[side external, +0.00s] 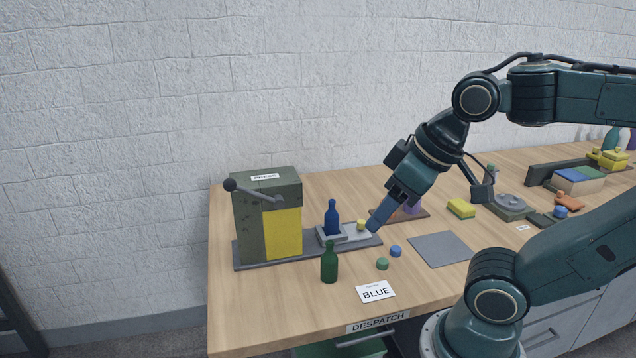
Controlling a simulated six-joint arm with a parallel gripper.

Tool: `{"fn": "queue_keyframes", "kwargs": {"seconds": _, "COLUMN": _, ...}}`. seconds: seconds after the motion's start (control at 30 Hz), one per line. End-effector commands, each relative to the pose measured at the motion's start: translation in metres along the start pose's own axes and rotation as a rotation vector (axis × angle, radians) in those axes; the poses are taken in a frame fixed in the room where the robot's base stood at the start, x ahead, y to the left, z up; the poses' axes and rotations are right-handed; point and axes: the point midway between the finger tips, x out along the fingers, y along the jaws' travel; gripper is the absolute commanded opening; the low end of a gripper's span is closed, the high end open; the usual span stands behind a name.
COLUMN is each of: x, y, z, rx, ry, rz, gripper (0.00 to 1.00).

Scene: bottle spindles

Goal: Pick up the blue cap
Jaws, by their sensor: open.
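My gripper (374,228) points down and to the left, above and a little left of the blue cap, near the end of the grey press base. Its jaws are open, and I see nothing held between them. A blue bottle (332,220) stands upright in a grey holder beside the press. A yellow cap (361,225) sits on the grey plate next to my fingertips.
The green press (252,222) with a lever stands at left. A green bottle (329,262) stands in front of it. A card reading BLUE (376,291) lies near the front edge. A grey mat (440,249) and yellow sponge (461,209) lie to the right.

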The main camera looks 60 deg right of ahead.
Motion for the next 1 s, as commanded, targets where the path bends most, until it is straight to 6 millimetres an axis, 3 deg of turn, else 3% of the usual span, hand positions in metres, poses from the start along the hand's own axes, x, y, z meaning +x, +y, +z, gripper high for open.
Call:
{"fn": "queue_keyframes", "kwargs": {"seconds": 0.47, "x": 0.007, "y": 0.012, "z": -0.012, "rx": 0.092, "ry": -0.033, "rz": 0.028, "gripper": 0.54}}
{"fn": "queue_keyframes", "kwargs": {"seconds": 0.67, "x": 0.022, "y": 0.037, "z": -0.031, "rx": 0.262, "ry": -0.084, "rz": 0.078, "gripper": 0.54}}
{"fn": "queue_keyframes", "kwargs": {"seconds": 1.0, "x": 0.059, "y": 0.104, "z": -0.053, "rx": 0.618, "ry": -0.181, "rz": 0.175, "gripper": 0.54}}
